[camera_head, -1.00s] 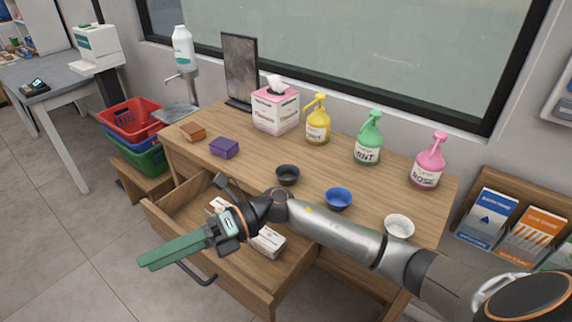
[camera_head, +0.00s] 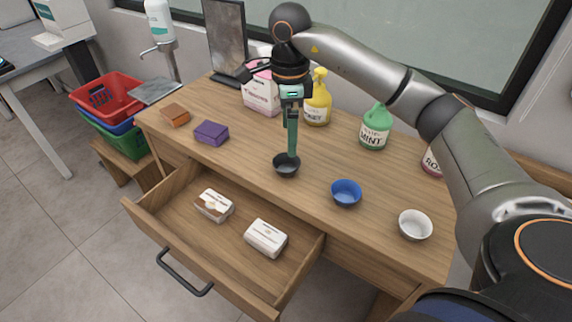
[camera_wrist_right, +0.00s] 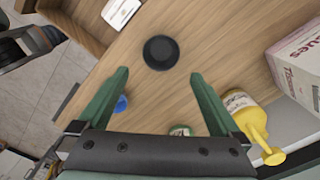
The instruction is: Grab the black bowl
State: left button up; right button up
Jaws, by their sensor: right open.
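The black bowl (camera_head: 287,170) stands upright on the wooden desk, near its front edge above the open drawer. It also shows in the right wrist view (camera_wrist_right: 161,52), beyond the fingertips and roughly midway between their lines. My right gripper (camera_head: 291,150) points down over the bowl, its green fingers overlapping the bowl's far rim in the head view. In the wrist view the two fingers (camera_wrist_right: 158,72) are spread apart with nothing between them. I cannot tell the exact height of the fingertips above the bowl.
A blue bowl (camera_head: 346,193) and a white bowl (camera_head: 415,225) stand to the right. Yellow (camera_head: 318,105) and green (camera_head: 375,130) pump bottles and a tissue box (camera_head: 262,95) stand behind. Purple (camera_head: 211,133) and orange (camera_head: 175,115) boxes lie left. The open drawer (camera_head: 180,228) juts out in front.

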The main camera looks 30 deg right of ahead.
aim_at(286, 169)
jog(key=f, duration=0.4)
jog(key=f+p, duration=0.1)
jog(key=f, duration=0.3)
jog(key=shift+w+a+f, duration=0.2)
jog(key=shift+f, duration=0.1)
jog(key=c, duration=1.1)
jog(key=shift+c, duration=0.5)
jog(key=shift+r, duration=0.15)
